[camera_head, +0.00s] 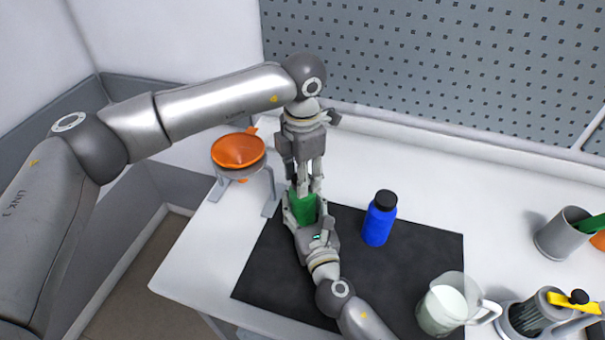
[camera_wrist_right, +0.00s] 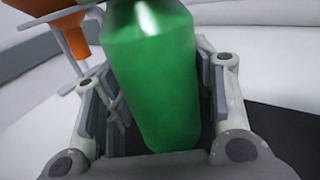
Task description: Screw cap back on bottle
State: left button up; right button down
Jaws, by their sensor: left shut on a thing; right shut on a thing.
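A green bottle (camera_head: 303,209) stands on the black mat (camera_head: 420,262), and it also fills the middle of the right wrist view (camera_wrist_right: 160,80), tilted in that picture. My right gripper (camera_head: 304,222) is shut around the bottle's body from the front. My left gripper (camera_head: 308,186) points down from above, its fingers shut at the bottle's top. The cap between those fingers is hidden, so I cannot tell whether it sits on the neck. A blue bottle (camera_head: 379,223) with a black cap (camera_head: 386,200) stands upright on the mat to the right.
An orange funnel (camera_head: 238,150) sits in a grey stand left of the grippers; its spout shows in the wrist view (camera_wrist_right: 70,40). A jug of pale liquid (camera_head: 445,308), a grey yellow-handled vessel (camera_head: 535,315) and a grey cup (camera_head: 560,235) stand right. The back table is clear.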

pick_arm(q)
jog(key=m, duration=0.5)
jog(key=shift+m, duration=0.3)
jog(key=o, duration=1.1)
jog(key=shift+r, duration=2.3)
notch_tip(320, 180, up, 2)
jog(key=n, duration=0.5)
jog(key=shift+n, duration=0.3)
jog(key=n, duration=0.1)
jog(key=r+n, duration=0.1)
jog(key=n, duration=0.2)
jog(key=shift+r+n, duration=0.25)
jog(key=shift+n, duration=0.05)
